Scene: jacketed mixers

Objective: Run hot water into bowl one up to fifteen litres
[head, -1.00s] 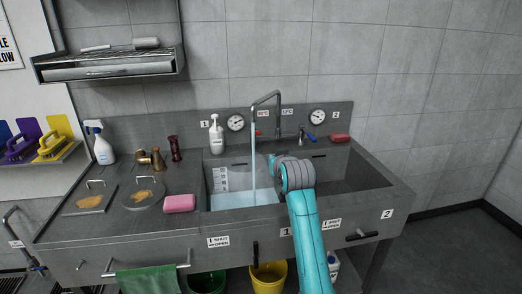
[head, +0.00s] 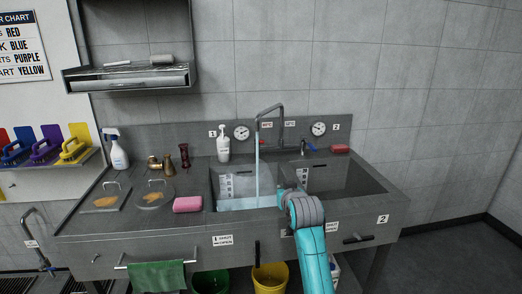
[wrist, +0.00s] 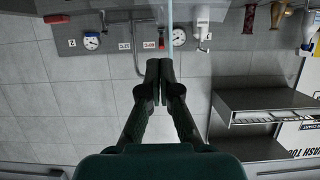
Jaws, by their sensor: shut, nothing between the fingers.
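Bowl one is the left sink basin (head: 214,180), beside the label 1. A stream of water (head: 257,170) falls from the arched spout (head: 270,108) into it, and pale blue water (head: 250,203) lies in the bottom. A white level scale (head: 226,187) is on its back wall; its figures are too small to read. A red tap handle (head: 262,137) is behind the spout, below a red-lettered label. A blue handle (head: 312,147) is to its right. My gripper (wrist: 159,62) is shut and empty in the upside-down wrist view; my arm hides its fingers in the head view.
The right basin (head: 350,178) looks empty. A pink sponge (head: 187,204), lids, brass fittings and a spray bottle (head: 117,152) stand on the left counter. A soap bottle (head: 223,145) is behind bowl one. A wall shelf (head: 145,78) hangs at upper left.

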